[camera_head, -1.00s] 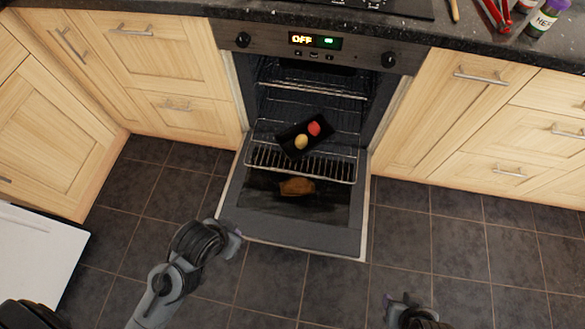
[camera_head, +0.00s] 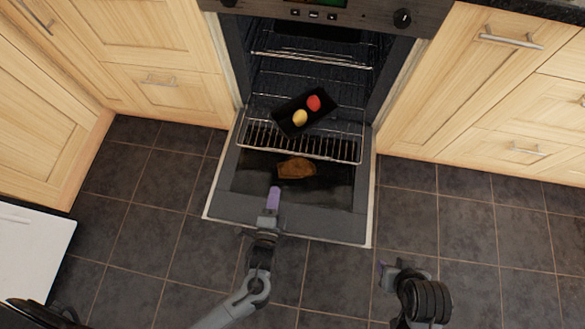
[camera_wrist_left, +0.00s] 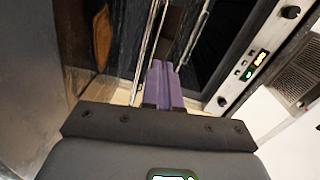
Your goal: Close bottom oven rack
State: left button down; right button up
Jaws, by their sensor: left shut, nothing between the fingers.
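The oven (camera_head: 311,62) stands with its door (camera_head: 225,192) folded down flat. The bottom rack (camera_head: 338,148) sticks out of the oven over the inner part of the door. A dark tray (camera_head: 288,124) lies tilted on it, with a red and a yellow item on top. My left gripper (camera_head: 274,190) is shut and empty over the open door, in front of the rack's front edge. In the left wrist view its purple fingers (camera_wrist_left: 164,82) point towards the rack's bars (camera_wrist_left: 150,45). My right gripper (camera_head: 384,268) is right of the door, its fingers mostly hidden.
A brown piece of food (camera_head: 296,168) lies on the door in front of the rack. An upper rack (camera_head: 310,60) sits inside the oven. Wooden cabinets (camera_head: 470,95) flank the oven. The tiled floor (camera_head: 480,220) is clear to the right. A white panel (camera_head: 30,250) stands at the left.

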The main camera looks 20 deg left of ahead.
pick_arm(q)
jog(key=shift+m+t, duration=0.4)
jog(key=shift+m, duration=0.2)
jog(key=d+f+b, duration=0.1)
jog(key=d+f, duration=0.1)
jog(key=f, duration=0.1)
jog(key=shift+s+d+f+b, duration=0.2)
jog(key=shift+d+b, duration=0.15)
jog(key=shift+d+f, duration=0.2)
jog(key=shift+d, duration=0.05)
jog(key=shift+w+b, duration=0.25)
jog(key=shift+b, duration=0.1)
jog(key=b, duration=0.6)
send_near(294, 154)
jog(key=w, duration=0.5)
jog(key=shift+w+a+f, duration=0.2)
jog(key=shift+a+f, duration=0.1)
jog(key=shift+a, duration=0.1)
jog(key=shift+w+r, duration=0.1)
jog(key=shift+w, duration=0.5)
pick_arm(e)
notch_tip(294, 154, down, 10)
jog(key=shift+w+r, duration=0.15)
jog(key=shift+w, duration=0.05)
pick_arm(q)
jog(key=shift+a, duration=0.1)
pick_arm(e)
jog(key=shift+r, duration=0.1)
